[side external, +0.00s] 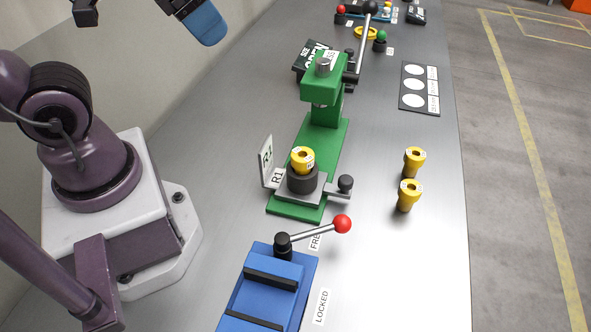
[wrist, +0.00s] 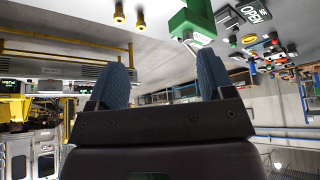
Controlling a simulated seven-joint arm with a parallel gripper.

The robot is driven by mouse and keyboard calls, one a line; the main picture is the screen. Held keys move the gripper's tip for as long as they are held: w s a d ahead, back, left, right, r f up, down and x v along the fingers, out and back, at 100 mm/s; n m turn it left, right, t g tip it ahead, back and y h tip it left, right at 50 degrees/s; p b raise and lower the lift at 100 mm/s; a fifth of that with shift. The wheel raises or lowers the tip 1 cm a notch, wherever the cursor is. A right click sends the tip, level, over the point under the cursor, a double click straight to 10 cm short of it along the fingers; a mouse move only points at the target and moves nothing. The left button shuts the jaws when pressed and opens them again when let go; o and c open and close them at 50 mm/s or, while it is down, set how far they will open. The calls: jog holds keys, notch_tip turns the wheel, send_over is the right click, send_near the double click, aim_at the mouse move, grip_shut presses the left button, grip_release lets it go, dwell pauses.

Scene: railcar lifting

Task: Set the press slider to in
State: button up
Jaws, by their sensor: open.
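The green press (side external: 327,110) stands upright on the table in the side external view. Its grey slider plate (side external: 313,190) is at the front of the base, clear of the press head, with a black knob (side external: 345,183) on its right. A black holder (side external: 303,179) on the slider carries a yellow bushing (side external: 302,159). Part of the press (wrist: 195,16) shows at the top of the wrist view. My gripper (wrist: 163,78) is open and empty, its two blue fingers apart. In the side external view it is partly cut off at the top, away from the slider.
A blue vise-like fixture (side external: 268,285) with a red-ball lever (side external: 342,224) stands in front of the press. Two yellow bushings (side external: 413,160) stand to the right. A black panel with white circles (side external: 419,88) lies beyond them. An upright R1 sign (side external: 266,161) is left of the slider.

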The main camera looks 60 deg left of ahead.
jog(key=shift+c, duration=0.4)
jog(key=shift+d, duration=0.1)
jog(key=shift+c, duration=1.3)
jog(key=n+g+y, duration=0.2)
jog(key=n+y, duration=0.1)
jog(key=n, duration=0.6)
send_near(346, 179)
jog(key=x, duration=0.9)
jog(key=shift+f, duration=0.1)
